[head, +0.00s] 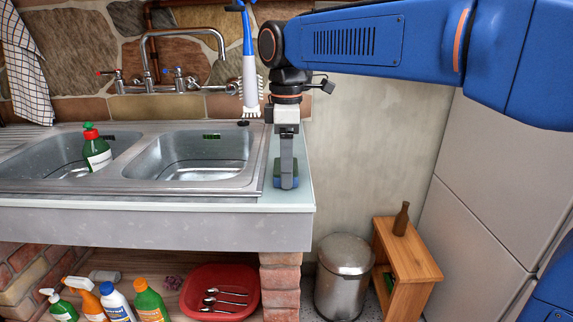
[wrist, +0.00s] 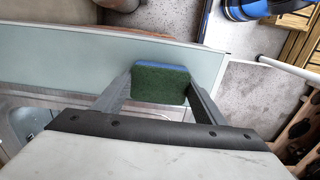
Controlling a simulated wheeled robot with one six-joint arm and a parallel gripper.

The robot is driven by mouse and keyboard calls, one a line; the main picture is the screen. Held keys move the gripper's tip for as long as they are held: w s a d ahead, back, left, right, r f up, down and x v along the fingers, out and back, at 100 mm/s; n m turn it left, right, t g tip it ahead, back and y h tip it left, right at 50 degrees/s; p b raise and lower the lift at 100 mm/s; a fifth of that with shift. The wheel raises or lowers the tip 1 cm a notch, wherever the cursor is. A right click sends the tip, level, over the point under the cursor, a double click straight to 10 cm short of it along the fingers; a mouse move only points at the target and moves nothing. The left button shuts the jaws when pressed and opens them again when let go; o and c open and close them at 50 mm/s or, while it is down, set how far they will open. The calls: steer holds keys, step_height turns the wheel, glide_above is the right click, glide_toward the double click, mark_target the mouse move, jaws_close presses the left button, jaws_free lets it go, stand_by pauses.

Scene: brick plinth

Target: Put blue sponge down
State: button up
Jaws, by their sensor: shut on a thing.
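The blue sponge (wrist: 160,85) has a green scouring face and a blue edge. In the wrist view it sits between the two fingertips of my gripper (wrist: 158,88), which is shut on it. In the head view my gripper (head: 286,172) points down over the counter strip (head: 299,195) right of the sink. The sponge (head: 286,183) shows there at the fingertips, at or just above the counter surface. I cannot tell whether it touches the counter.
The double sink (head: 190,157) lies left of my gripper, with a green bottle (head: 96,150) in its left basin. A blue and white brush (head: 249,75) hangs beside my arm. A metal bin (head: 343,275) and wooden stool (head: 407,262) stand below right. The counter's right edge is close.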

steer(key=shift+f, duration=0.15)
steer(key=o, duration=1.1)
step_height(320, 180, up, 12)
steer(key=s+d+f+m+t, duration=0.1)
steer(key=s+d+f+m, duration=0.1)
steer(key=d, duration=0.3)
steer(key=s+d+f+m, duration=0.2)
steer(key=d+f+m, duration=0.1)
steer(key=d, duration=0.2)
steer(key=s+d+f+m+t, duration=0.2)
steer(key=s+d+f+m, duration=0.4)
steer(key=f, duration=0.6)
steer(key=s+d+f+m+t, duration=0.1)
steer(key=s+d+f+m, duration=0.5)
steer(key=s+d+f, duration=0.4)
step_height(320, 180, down, 2)
steer(key=shift+s+d+f+m+t, duration=0.25)
steer(key=shift+s+d+m+t, duration=0.1)
steer(key=shift+d+t, duration=0.1)
